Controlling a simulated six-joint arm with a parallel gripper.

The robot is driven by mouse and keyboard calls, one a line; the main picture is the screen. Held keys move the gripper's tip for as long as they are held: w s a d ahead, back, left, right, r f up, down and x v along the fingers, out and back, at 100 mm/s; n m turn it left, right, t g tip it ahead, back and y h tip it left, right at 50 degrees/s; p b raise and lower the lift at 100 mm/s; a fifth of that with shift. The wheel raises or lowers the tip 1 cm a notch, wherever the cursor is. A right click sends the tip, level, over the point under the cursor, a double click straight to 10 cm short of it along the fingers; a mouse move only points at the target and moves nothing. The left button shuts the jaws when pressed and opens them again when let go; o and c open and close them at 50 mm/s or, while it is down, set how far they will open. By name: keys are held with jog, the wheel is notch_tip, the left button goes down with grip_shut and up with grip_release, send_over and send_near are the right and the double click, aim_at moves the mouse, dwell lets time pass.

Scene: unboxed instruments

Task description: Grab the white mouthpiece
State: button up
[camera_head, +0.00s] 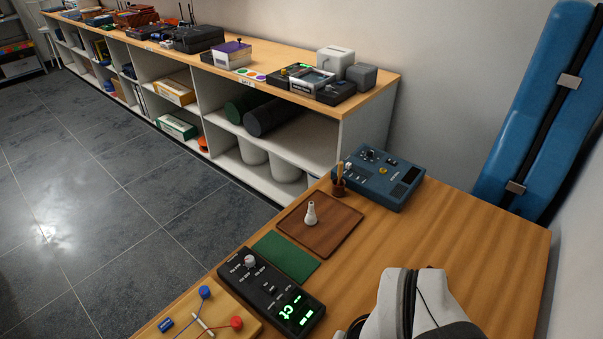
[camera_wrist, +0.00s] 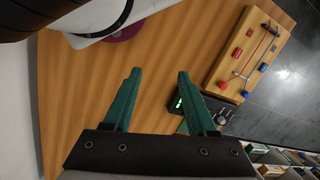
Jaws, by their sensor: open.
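The white mouthpiece (camera_head: 311,214) stands upright on a square brown wooden tray (camera_head: 334,236) in the head view, near the table's left edge. It is narrow at the top and wider at its base. I cannot make it out in the wrist view. My gripper (camera_wrist: 159,75) shows in the wrist view with two green fingers spread apart and nothing between them. Bare table lies beyond the fingertips. In the head view the gripper's fingers do not show, so its distance to the mouthpiece is unclear.
A green mat (camera_head: 286,257) and a black device with a lit display (camera_head: 272,290) lie in front of the tray. A wooden board with red and blue parts (camera_wrist: 247,55) is beside them. A brown cup (camera_head: 339,187) and a blue box (camera_head: 378,178) stand behind.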

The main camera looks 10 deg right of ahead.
jog(key=shift+c, duration=0.3)
jog(key=n+t+h, duration=0.1)
jog(key=n+t, duration=0.5)
jog(key=t, duration=0.5)
send_near(311, 213)
jog(key=s+d+r, duration=0.3)
jog(key=s, duration=0.2)
jog(key=w+a+f+t, duration=0.1)
jog(key=w, duration=0.2)
jog(key=w+a+f+n+y, duration=0.1)
jog(key=w+f, duration=0.1)
jog(key=w, duration=0.2)
jog(key=w+a+f+n+t+y, duration=0.1)
jog(key=w+f, duration=0.1)
jog(key=w, duration=0.2)
jog(key=shift+w+a+f+t, duration=0.1)
jog(key=shift+a+f+t, duration=0.2)
jog(key=shift+a, duration=0.1)
jog(key=x, duration=0.5)
jog(key=shift+w+d+f, duration=0.15)
jog(key=shift+w+d, duration=0.2)
jog(key=shift+w, duration=0.1)
grip_shut()
